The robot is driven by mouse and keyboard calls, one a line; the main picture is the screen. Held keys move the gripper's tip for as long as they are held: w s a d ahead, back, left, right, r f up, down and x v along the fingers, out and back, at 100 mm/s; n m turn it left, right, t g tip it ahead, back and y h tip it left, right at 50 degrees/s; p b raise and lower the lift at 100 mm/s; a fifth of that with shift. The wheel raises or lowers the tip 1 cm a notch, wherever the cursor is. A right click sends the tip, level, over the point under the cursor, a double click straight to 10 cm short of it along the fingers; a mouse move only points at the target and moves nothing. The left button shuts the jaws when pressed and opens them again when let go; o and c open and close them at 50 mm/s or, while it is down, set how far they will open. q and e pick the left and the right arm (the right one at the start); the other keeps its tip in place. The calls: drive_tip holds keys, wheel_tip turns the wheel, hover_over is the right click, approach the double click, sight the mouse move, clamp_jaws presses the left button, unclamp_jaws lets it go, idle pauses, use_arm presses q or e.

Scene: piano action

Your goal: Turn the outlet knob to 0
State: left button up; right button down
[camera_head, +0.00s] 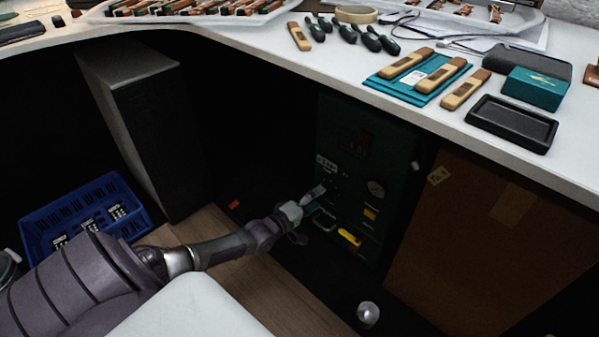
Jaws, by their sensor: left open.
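A dark green machine (349,115) stands in shadow under the table. Its front has a dim display, small white labels, a round gauge (376,189), a small yellow part (370,213) and a yellow handle (349,237) lower down. I cannot tell which part is the outlet knob; it may be hidden behind my gripper or too dark to make out. My left gripper (315,200) is open at the left side of the machine's front, left of the gauge. Whether its fingers touch anything there is too small to tell. My right gripper is not in view.
The white table (440,121) overhangs the machine, with tools and wooden blocks on it. A large brown cardboard box (465,245) stands to the machine's right. A grey cabinet (145,130) and a blue crate (85,205) are at left. Wooden floor lies below my arm.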

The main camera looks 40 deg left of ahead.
use_arm(q)
drive_tip(key=s+a, duration=0.1)
drive_tip(key=s, duration=0.8)
drive_tip(key=shift+s+a+r, duration=0.2)
drive_tip(key=shift+s+r, duration=0.1)
drive_tip(key=shift+s, duration=0.1)
